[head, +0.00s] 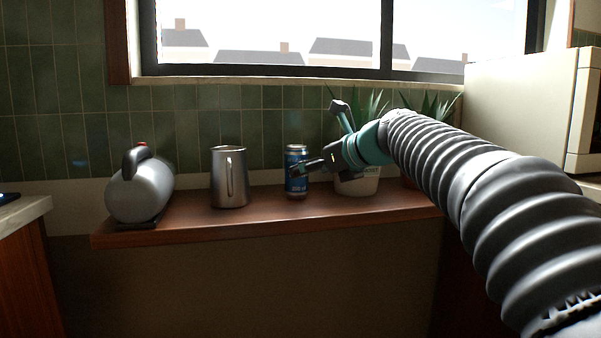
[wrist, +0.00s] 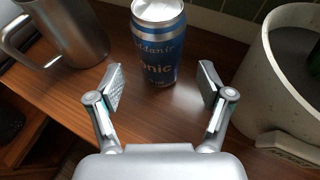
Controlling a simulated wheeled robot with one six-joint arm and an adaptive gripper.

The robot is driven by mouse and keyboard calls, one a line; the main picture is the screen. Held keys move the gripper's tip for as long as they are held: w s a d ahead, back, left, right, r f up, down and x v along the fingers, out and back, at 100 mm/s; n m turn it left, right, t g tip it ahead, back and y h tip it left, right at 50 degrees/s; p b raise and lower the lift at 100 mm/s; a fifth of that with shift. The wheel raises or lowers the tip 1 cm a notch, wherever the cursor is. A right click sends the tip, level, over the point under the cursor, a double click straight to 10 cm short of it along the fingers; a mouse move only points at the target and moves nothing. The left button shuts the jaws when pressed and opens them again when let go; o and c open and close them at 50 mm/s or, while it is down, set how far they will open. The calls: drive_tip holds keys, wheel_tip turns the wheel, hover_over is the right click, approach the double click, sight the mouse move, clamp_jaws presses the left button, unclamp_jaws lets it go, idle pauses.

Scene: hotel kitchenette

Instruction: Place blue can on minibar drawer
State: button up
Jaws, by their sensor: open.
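The blue can (head: 295,165) stands upright on the wooden shelf, between a metal mug and a potted plant. In the wrist view the blue can (wrist: 158,45) is straight ahead, beyond the fingertips, with its silver top at the upper edge. My gripper (head: 316,168) is close to the can's right side in the head view. In the wrist view my gripper (wrist: 162,88) is open, with bare shelf between its two fingers and the can centred just past them. I cannot make out a minibar drawer in either view.
The metal mug (head: 229,178) and a silver kettle (head: 140,187) stand left of the can on the shelf (head: 270,219). A white plant pot (head: 357,184) stands close on the right, near a finger in the wrist view. A window is above.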

drive_tip(key=v, duration=0.6)
drive_tip(key=shift+s+d, duration=0.2)
drive_tip(key=shift+s, duration=0.05)
drive_tip(key=shift+r, duration=0.15)
